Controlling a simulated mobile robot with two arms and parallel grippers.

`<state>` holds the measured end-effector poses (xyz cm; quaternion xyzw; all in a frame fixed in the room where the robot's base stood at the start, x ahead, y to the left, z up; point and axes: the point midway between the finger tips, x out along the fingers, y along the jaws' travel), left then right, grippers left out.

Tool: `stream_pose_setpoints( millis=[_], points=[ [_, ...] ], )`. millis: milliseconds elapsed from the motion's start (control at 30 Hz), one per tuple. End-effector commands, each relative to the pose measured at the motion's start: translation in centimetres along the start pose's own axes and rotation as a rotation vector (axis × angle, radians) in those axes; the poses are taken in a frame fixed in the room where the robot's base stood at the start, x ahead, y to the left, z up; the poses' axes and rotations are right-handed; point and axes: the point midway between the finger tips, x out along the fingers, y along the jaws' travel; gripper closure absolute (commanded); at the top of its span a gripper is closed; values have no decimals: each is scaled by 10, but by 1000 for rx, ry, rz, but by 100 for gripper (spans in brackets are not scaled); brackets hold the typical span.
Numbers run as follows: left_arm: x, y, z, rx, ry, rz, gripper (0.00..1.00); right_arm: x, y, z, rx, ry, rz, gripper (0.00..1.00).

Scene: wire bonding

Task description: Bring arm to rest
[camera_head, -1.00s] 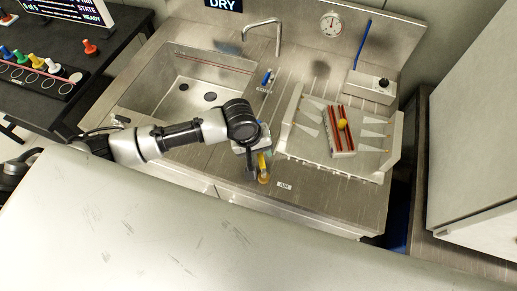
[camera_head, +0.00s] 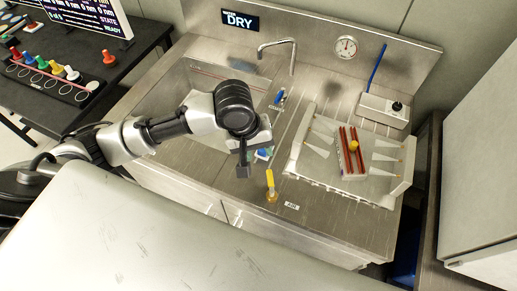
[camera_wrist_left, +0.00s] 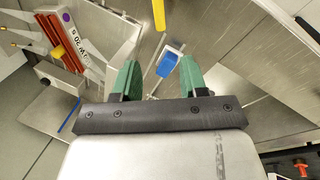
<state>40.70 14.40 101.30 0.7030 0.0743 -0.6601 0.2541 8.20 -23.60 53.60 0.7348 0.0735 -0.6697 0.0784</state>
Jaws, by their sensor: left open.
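My left gripper (camera_head: 252,165) hangs over the steel counter, left of the tray and in front of the sink. In the left wrist view its two green fingers (camera_wrist_left: 158,75) are apart with nothing held between them. A yellow-handled tool (camera_head: 270,186) stands on the counter just in front of and right of the gripper, apart from it. It also shows at the top of the left wrist view (camera_wrist_left: 158,14). My left arm reaches in from the left. My right gripper is in neither view.
The sink basin (camera_head: 185,95) and faucet (camera_head: 276,47) lie behind my arm. A pale tray (camera_head: 311,167) with a red-railed block (camera_head: 350,152) stands at right. A blue-handled tool (camera_head: 279,97) lies by the sink. A control box (camera_head: 382,110) stands behind the tray. A dark table (camera_head: 115,88) is at left.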

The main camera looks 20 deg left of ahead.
Motion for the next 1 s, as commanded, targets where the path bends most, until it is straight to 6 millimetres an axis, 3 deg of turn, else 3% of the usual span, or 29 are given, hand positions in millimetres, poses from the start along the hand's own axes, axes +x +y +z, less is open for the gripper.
stream_pose_setpoints(
  millis=[367,667,767,1000],
  points=[
    [2,1,2,11,-1,5,57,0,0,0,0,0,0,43],
    [21,10,53,325,56,148,57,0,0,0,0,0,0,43],
    [24,0,66,428,120,171,57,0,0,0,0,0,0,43],
    [26,-52,84,565,230,70,57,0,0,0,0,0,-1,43]
  ],
)
